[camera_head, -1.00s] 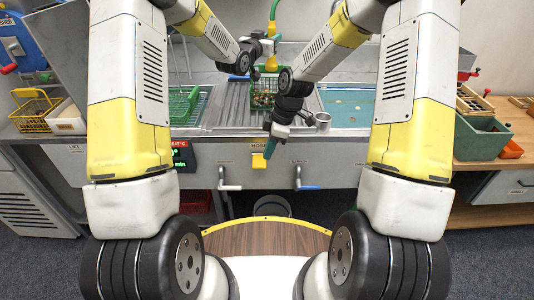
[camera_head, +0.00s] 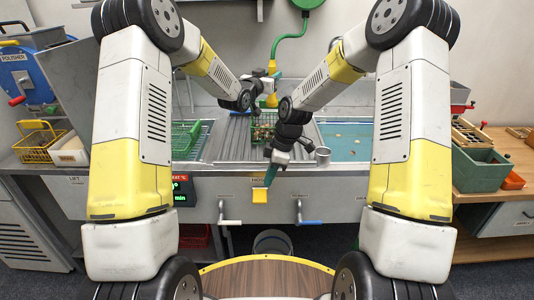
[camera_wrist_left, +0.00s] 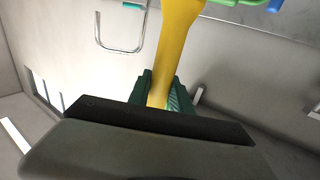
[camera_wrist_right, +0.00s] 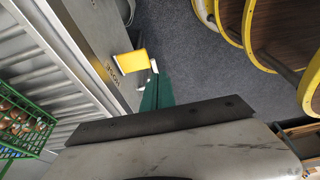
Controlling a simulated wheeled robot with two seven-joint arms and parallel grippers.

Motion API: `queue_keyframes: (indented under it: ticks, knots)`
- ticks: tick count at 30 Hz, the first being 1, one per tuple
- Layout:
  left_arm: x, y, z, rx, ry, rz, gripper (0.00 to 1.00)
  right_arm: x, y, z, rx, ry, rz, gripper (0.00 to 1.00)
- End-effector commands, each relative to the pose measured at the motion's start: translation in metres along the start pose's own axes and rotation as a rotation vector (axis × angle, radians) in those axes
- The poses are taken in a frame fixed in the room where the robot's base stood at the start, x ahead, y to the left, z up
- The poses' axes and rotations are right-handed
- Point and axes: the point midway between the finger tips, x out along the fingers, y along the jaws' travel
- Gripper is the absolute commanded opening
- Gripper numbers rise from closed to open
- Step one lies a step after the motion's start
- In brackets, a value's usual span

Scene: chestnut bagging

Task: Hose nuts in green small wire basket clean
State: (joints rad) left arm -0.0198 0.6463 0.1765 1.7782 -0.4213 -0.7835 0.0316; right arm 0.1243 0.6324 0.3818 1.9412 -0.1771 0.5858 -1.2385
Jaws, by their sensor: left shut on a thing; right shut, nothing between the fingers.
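The green small wire basket (camera_head: 264,130) stands on the ribbed drainboard with brown nuts in it. It also shows at the left edge of the right wrist view (camera_wrist_right: 28,130). My left gripper (camera_head: 271,76) is shut on the yellow hose nozzle (camera_head: 271,99), which hangs down above the basket. The nozzle passes between the green fingers in the left wrist view (camera_wrist_left: 178,45). No water is visible. My right gripper (camera_head: 269,176) is shut and empty, pointing down beside the yellow HOSE paddle (camera_head: 260,196). In the right wrist view the paddle (camera_wrist_right: 130,62) is close to the fingertips; contact is unclear.
A green hose (camera_head: 292,38) runs up from the nozzle to the wall. A larger green basket (camera_head: 185,137) sits left. Two lever handles (camera_head: 299,212) hang in front.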

Motion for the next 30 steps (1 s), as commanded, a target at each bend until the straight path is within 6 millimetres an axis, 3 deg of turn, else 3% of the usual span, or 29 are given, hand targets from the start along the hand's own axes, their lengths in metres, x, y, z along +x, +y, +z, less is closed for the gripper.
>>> queue_keyframes:
  ticks: [3, 6, 18, 23, 30]
  knots:
    - [0.000, 0.000, -0.001, 0.000, 0.001, 0.000, 0.00, -0.017, 0.028, -0.003, 0.003, 0.002, 0.005, 0.00]
    - [0.000, 0.000, -0.001, 0.000, 0.001, 0.000, 0.00, -0.026, 0.041, -0.004, 0.002, 0.002, 0.002, 0.00]
    - [0.000, 0.000, -0.001, 0.000, 0.001, 0.000, 0.00, -0.029, 0.045, -0.004, 0.001, 0.001, -0.002, 0.00]
    - [0.000, 0.000, -0.001, 0.000, 0.001, 0.000, 0.00, -0.017, 0.045, -0.004, 0.001, 0.001, -0.003, 0.00]
    - [0.000, 0.000, -0.001, 0.000, 0.001, 0.000, 0.00, 0.032, 0.044, -0.004, -0.001, 0.000, -0.007, 0.00]
